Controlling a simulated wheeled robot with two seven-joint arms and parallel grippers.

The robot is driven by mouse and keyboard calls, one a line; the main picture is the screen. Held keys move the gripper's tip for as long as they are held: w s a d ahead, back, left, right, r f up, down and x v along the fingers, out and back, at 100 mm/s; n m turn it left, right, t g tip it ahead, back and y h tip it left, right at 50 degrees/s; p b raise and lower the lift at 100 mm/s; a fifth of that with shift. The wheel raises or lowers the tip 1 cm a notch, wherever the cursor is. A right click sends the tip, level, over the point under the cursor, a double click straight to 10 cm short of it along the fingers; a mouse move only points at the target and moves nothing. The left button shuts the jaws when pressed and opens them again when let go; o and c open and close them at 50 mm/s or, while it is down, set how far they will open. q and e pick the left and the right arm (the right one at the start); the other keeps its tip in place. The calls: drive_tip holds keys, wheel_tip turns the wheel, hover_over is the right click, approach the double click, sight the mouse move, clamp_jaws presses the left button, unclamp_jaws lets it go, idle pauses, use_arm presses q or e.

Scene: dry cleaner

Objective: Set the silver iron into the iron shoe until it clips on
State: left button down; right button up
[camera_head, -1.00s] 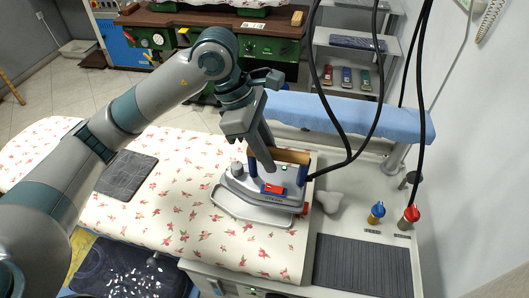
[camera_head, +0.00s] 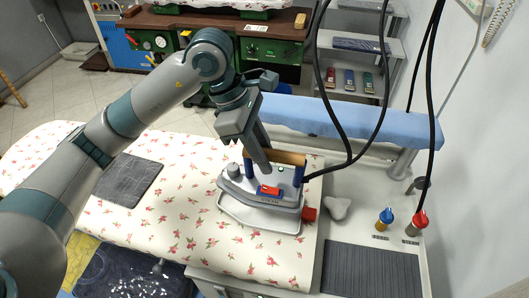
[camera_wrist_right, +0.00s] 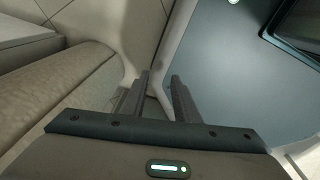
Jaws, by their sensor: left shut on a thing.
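The silver iron (camera_head: 240,184) has a wooden handle (camera_head: 289,158), blue handle posts and a red switch on top. My left gripper (camera_head: 264,164) comes down from above and is shut on the handle. The pale iron shoe (camera_head: 258,222) lies on the flowered board directly under the iron, its rim showing along the front and left. I cannot tell whether the iron is clipped on. My right gripper (camera_wrist_right: 160,80) shows only in the right wrist view, fingers apart and empty.
The flowered ironing board (camera_head: 190,205) is clear left of the shoe, up to a dark pad (camera_head: 128,177). On the right are a white lump (camera_head: 337,208), a blue-topped knob (camera_head: 385,218), a red-topped knob (camera_head: 417,223) and a ribbed mat (camera_head: 370,270). Black hoses hang behind the iron.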

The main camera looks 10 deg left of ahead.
sight(268, 179)
use_arm(q)
drive_tip(key=shift+f+b, duration=0.45)
drive_tip(key=shift+f, duration=0.6)
drive_tip(key=shift+f+b, duration=0.4)
drive_tip(key=shift+f, duration=0.8)
drive_tip(key=shift+f+b, duration=0.2)
drive_tip(key=shift+b, duration=0.1)
drive_tip(key=shift+f+b, duration=0.4)
drive_tip(key=shift+b, duration=0.1)
drive_tip(key=shift+f, duration=0.15)
use_arm(e)
drive_tip(key=shift+t, duration=0.3)
drive_tip(key=w+f, duration=0.1)
drive_tip(key=w+a+f, duration=0.1)
drive_tip(key=f, duration=0.1)
drive_tip(key=shift+w+a+f, duration=0.15)
drive_tip(key=shift+w, duration=0.2)
drive_tip(key=shift+s+a, duration=0.1)
drive_tip(key=shift+a, duration=0.1)
use_arm(q)
drive_tip(key=shift+b, duration=0.45)
use_arm(e)
drive_tip(key=shift+d+f, duration=0.2)
drive_tip(key=shift+d, duration=0.05)
